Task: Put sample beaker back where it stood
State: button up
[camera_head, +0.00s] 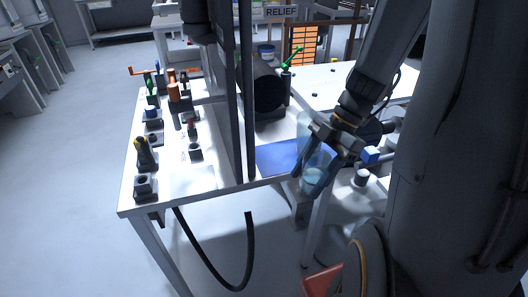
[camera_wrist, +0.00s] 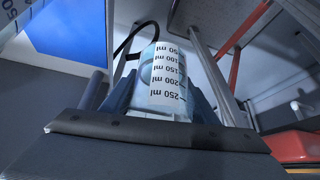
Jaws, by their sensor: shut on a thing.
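The sample beaker is a clear, graduated beaker (camera_head: 313,176) with bluish liquid in its lower part. My gripper (camera_head: 313,165) is shut on it and holds it in front of the table's near edge, beside the blue mat. In the wrist view the beaker (camera_wrist: 160,80), marked from 50 to 250 ml, sits between the fingers (camera_wrist: 165,100). A flat blue mat (camera_head: 275,157) lies on the white table (camera_head: 218,189), behind and left of the beaker. The blue mat also shows at upper left in the wrist view (camera_wrist: 65,28).
A dark cylinder (camera_head: 269,92) lies behind the mat, near a dark upright post (camera_head: 246,110). Several small holders and tools, including a yellow-topped one (camera_head: 143,150), stand on the left of the table. A black hose (camera_head: 248,250) hangs below the front edge.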

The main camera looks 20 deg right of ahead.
aim_at(264, 161)
jog(key=w+a+p, duration=0.1)
jog(key=w+a, duration=0.1)
jog(key=w, duration=0.3)
jog(key=w+a+p, duration=0.1)
jog(key=w+a, duration=0.1)
jog(key=w, duration=0.4)
jog(key=w+a+p, duration=0.1)
jog(key=w+a, duration=0.1)
jog(key=w, duration=0.3)
jog(key=shift+w, duration=0.2)
jog(key=shift+c, duration=0.2)
jog(key=shift+f+p, duration=0.85)
jog(key=shift+f, duration=0.9)
jog(key=shift+f, duration=0.15)
jog(key=o, duration=1.2)
jog(key=b+v, duration=0.3)
jog(key=v, duration=0.9)
